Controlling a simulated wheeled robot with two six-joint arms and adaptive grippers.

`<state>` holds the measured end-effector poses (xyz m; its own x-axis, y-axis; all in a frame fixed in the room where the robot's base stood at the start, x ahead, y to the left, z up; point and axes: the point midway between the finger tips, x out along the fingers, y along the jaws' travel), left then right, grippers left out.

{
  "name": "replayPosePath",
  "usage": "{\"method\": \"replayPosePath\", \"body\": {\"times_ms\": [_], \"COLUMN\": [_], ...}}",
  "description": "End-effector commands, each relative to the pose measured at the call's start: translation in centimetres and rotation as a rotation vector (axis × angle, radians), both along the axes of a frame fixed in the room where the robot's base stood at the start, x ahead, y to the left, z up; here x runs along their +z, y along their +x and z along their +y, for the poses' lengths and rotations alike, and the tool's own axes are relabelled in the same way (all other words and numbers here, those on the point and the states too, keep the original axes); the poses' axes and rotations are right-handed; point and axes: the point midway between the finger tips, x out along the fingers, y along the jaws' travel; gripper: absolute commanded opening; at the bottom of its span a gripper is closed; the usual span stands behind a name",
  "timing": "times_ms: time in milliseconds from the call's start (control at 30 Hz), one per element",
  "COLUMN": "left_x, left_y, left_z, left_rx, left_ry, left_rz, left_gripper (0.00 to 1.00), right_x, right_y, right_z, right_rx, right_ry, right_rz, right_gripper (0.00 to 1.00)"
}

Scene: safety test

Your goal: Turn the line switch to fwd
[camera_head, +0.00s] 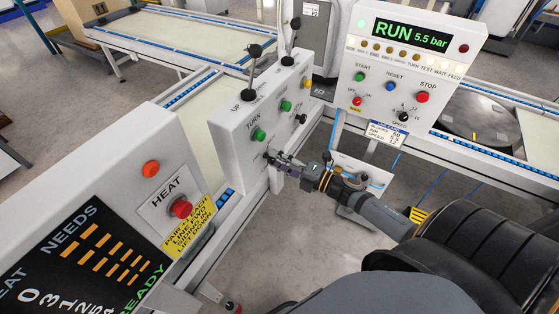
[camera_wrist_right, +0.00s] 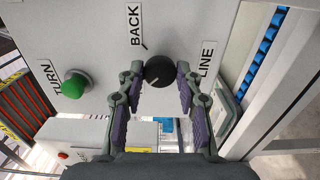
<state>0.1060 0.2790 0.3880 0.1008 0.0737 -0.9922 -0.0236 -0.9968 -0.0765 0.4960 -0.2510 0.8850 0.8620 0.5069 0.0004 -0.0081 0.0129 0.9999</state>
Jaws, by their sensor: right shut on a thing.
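The line switch is a round black knob (camera_wrist_right: 158,72) on a pale panel in the right wrist view. The word LINE is to its right and BACK is above it; I can read no FWD label. A faint pale mark shows on the knob's face. My right gripper (camera_wrist_right: 158,82) is shut on the knob, one finger on each side. My left gripper is not in view.
A green TURN button (camera_head: 258,135) sits close by on the same box; levers (camera_head: 250,92) rise from its top. A HEAT panel with a red button (camera_head: 180,208) stands at lower left. The display (camera_head: 411,34) reads RUN 5.5 bar. Conveyor frames lie behind.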

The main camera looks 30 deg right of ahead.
Motion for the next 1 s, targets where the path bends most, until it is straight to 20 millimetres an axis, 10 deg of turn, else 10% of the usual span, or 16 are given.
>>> {"method": "replayPosePath", "body": {"times_ms": [100,133,267,1000], "left_x": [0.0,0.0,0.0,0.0], "left_y": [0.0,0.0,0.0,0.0], "left_z": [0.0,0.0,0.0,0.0], "left_rx": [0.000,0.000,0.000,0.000], "left_ry": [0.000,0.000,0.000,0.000], "left_rz": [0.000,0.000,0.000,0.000], "left_gripper": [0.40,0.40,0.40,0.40], "right_x": [-0.1,-0.1,-0.1,-0.2], "right_y": [0.0,0.0,0.0,-4.2], "right_z": [0.0,0.0,0.0,-2.3], "right_rx": [0.000,0.000,0.000,0.005], "right_ry": [-0.003,-0.003,-0.002,-0.005], "right_rz": [0.001,0.001,0.001,0.006], "right_gripper": [0.03,0.39,0.57,0.58]}}
